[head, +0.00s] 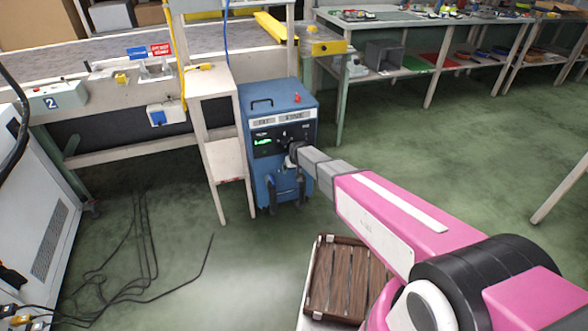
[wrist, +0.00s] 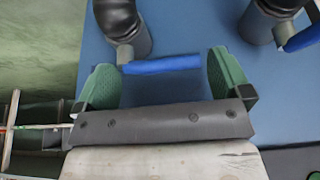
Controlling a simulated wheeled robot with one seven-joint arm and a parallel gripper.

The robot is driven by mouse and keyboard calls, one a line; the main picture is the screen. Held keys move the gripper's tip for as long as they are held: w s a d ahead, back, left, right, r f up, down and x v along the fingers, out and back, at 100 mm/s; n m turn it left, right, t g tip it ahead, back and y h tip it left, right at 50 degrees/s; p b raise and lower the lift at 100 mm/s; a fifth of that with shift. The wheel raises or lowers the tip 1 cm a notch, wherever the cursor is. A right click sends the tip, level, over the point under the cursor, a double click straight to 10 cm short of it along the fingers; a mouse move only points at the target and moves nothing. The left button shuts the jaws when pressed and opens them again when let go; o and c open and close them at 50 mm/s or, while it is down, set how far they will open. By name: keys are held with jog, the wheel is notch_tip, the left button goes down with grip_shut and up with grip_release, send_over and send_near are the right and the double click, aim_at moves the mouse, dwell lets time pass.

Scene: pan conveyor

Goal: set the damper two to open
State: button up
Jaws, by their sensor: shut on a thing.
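A blue damper handle (wrist: 165,65) is between the green finger pads of my gripper (wrist: 158,72) in the wrist view. My gripper is shut on this handle, which lies nearly level across the picture. Its grey hub joins a black pipe (wrist: 118,18) on a blue panel. A second black pipe (wrist: 258,22) at the right has its own blue handle (wrist: 303,38), tilted and apart from my gripper. I see no number on either damper.
A narrow pale stand (head: 212,92) is close to the cabinet's left side. A slatted wooden crate (head: 345,280) sits below my arm. Black cables (head: 135,240) lie on the floor at left. A long workbench (head: 420,18) stands behind.

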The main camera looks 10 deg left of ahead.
jog(key=shift+s, duration=0.1)
jog(key=shift+d+n+g+y, duration=0.25)
jog(key=shift+d+n+g, duration=0.75)
jog(key=shift+n, duration=2)
jog(key=shift+d+n+g+y, duration=0.3)
jog(key=shift+d+n+g, duration=0.7)
jog(key=shift+n, duration=2)
jog(key=shift+d+n+g+y, duration=0.25)
jog(key=shift+d+n+g, duration=0.7)
jog(key=shift+n, duration=2.05)
jog(key=shift+s+a+g, duration=0.1)
jog(key=shift+a+g, duration=0.1)
jog(key=shift+g, duration=0.15)
jog(key=o, duration=0.9)
jog(key=shift+r, duration=0.1)
